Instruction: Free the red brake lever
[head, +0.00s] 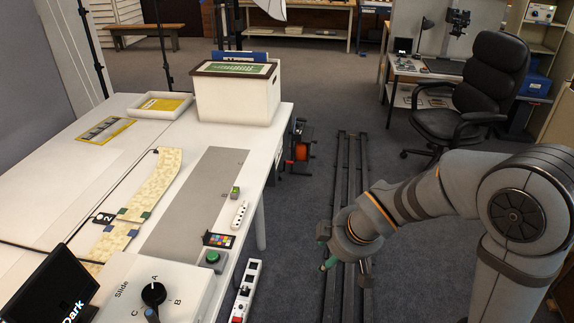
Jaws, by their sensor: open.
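I cannot clearly make out a red brake lever in the head view. A small dark device with red-orange parts (301,150) stands on the floor beside the far right end of the white table, but I cannot tell whether it includes a lever. My gripper (329,264) is at the end of my arm, pointing down over the floor rails (342,190). It is small and partly hidden by the wrist. It appears open and empty, well apart from the red-orange device.
The white table (120,165) fills the left, holding a lidded archival box (237,97), a tray (160,105) and a control box with a dial (150,285). A power strip (245,285) is beside its right edge. A black chair (480,90) stands back right.

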